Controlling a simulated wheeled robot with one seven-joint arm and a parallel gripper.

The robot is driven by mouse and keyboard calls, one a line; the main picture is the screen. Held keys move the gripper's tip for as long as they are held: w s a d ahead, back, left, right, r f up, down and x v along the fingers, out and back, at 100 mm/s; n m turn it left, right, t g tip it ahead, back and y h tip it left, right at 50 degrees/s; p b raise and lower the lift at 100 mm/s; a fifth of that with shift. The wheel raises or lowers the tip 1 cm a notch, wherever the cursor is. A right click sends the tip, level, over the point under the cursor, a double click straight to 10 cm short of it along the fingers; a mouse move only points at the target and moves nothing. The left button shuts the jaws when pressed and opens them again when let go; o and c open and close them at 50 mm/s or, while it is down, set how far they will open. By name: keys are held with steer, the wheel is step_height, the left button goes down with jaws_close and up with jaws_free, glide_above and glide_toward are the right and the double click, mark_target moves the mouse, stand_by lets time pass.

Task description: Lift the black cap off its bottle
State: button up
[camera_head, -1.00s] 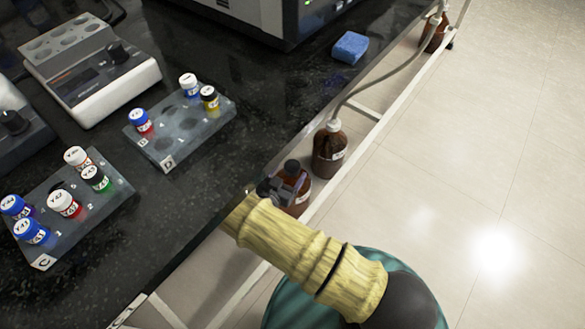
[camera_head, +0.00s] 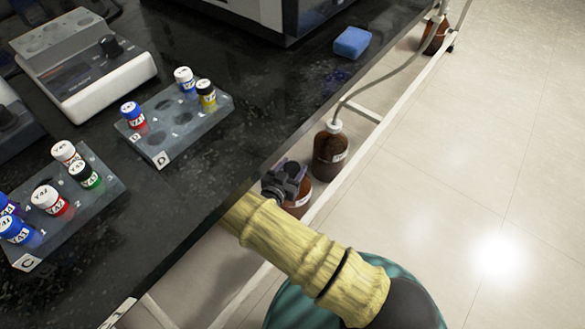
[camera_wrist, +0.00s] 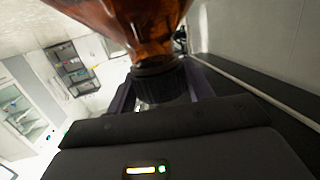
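The bottle with the black cap (camera_wrist: 162,84) is brown, and its body (camera_head: 298,207) stands on the low shelf beside the black bench. In the wrist view the brown bottle (camera_wrist: 145,25) appears upside down, with its neck joined to the cap. My gripper (camera_head: 286,178) is at the top of this bottle and largely hides the cap in the head view. In the wrist view its two fingers (camera_wrist: 162,90) lie on either side of the cap. I cannot tell whether they press on it.
Another brown bottle (camera_head: 328,155) with a white top and tube stands close behind. The black bench edge (camera_head: 245,172) runs close to my gripper's left. Racks of small vials (camera_head: 175,122) and a blue sponge (camera_head: 352,42) lie on the bench. Floor on the right is clear.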

mark_target(291, 169)
steer(key=c, duration=0.3)
steer(key=shift+r, duration=0.15)
steer(key=shift+r+p, duration=0.55)
steer(key=r+p, duration=0.2)
steer(key=shift+s+a+r, duration=0.2)
steer(key=shift+s+r, duration=0.1)
steer(key=f+p+v, duration=0.1)
steer(key=v, duration=0.4)
steer(key=f+p+v, duration=0.1)
steer(key=p+v, duration=0.1)
steer(key=v, duration=0.4)
steer(key=f+p+v, duration=0.1)
steer(key=p+v, duration=0.1)
steer(key=v, duration=0.4)
steer(key=shift+s+f, duration=0.1)
steer(key=shift+s, duration=0.25)
